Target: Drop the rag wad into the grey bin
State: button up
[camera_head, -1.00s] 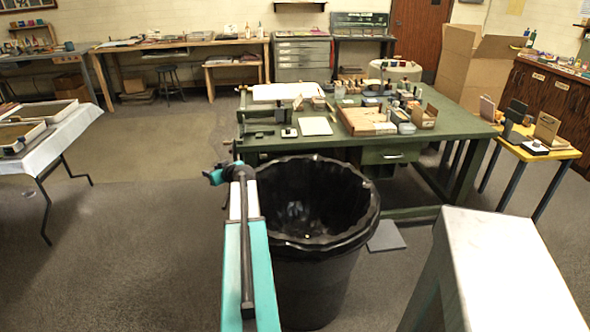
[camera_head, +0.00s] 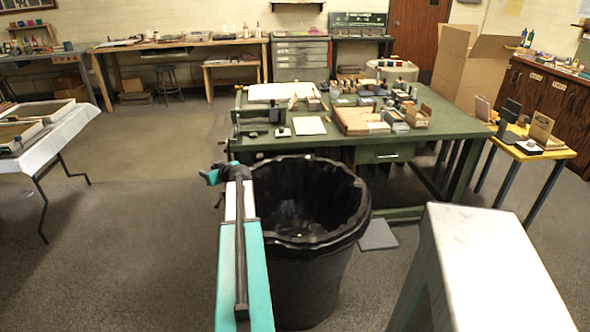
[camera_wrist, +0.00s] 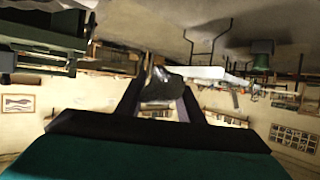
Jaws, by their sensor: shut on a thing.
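A dark grey wad (camera_wrist: 165,84), which looks like the rag wad, is between the fingers of my gripper (camera_wrist: 152,92) in the wrist view. The fingers are shut on it. In the head view my arm reaches forward, and its teal wrist end is just left of a large black bin (camera_head: 351,226).
A green workbench (camera_head: 455,122) with boxes and small tools stands behind the bin. A pale metal surface (camera_head: 490,260) is at the front right. A white-covered table (camera_head: 60,130) with trays is at the left. The floor between it and my arm is clear.

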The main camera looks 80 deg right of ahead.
aim_at(301, 238)
jog(key=k, duration=0.9)
jog(key=z, duration=0.8)
jog(key=i, duration=0.5)
jog(key=u, duration=0.25)
